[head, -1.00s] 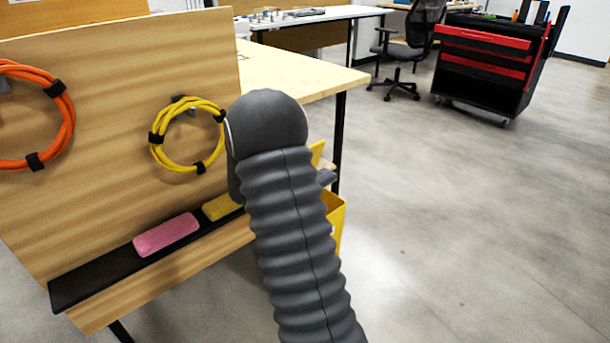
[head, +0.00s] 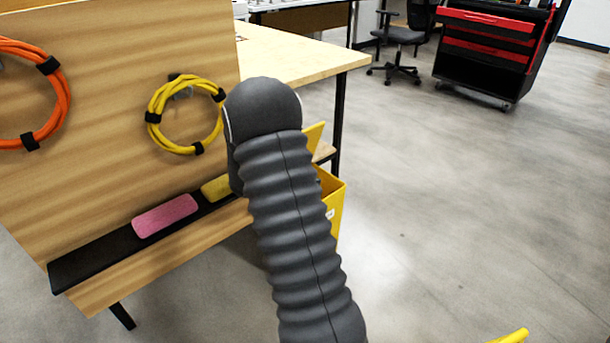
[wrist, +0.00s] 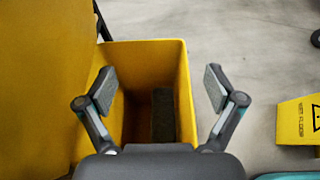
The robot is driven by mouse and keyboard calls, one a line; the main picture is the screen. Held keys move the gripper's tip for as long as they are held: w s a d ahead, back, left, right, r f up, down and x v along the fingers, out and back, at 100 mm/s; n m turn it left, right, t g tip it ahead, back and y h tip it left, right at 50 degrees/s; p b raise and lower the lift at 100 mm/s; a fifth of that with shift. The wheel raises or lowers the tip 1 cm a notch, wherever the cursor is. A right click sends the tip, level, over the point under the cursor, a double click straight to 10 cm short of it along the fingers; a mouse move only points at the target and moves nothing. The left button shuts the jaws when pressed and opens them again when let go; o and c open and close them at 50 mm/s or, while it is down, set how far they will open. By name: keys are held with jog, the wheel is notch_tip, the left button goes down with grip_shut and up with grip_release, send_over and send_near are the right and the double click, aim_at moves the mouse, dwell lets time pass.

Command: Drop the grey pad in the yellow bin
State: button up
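The yellow bin (head: 336,208) shows to the right of my arm in the head view, partly hidden behind it. In the wrist view the open bin (wrist: 182,58) lies below my gripper (wrist: 160,88). Its two fingers are spread wide apart with nothing between them. A dark grey pad (wrist: 163,115) is inside the bin, near its right wall. The pad is in shadow, and my gripper's body may hide its near end. In the head view my arm hides the gripper.
A pink pad (head: 165,216) and a yellow pad (head: 216,188) lie on the black ledge (head: 95,262) of the wooden board. Yellow (head: 185,115) and orange (head: 52,105) cable coils hang above. A yellow wet-floor sign (wrist: 298,122) stands right of the bin. Open floor lies to the right.

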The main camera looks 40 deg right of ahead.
jog(key=shift+a, duration=0.1)
jog(key=v, duration=0.7)
jog(key=shift+a+r, duration=0.1)
jog(key=shift+r, duration=0.05)
dwell(0.5)
jog(key=s+r+p, duration=0.1)
jog(key=s+r, duration=0.4)
jog(key=r, duration=0.3)
dwell(0.7)
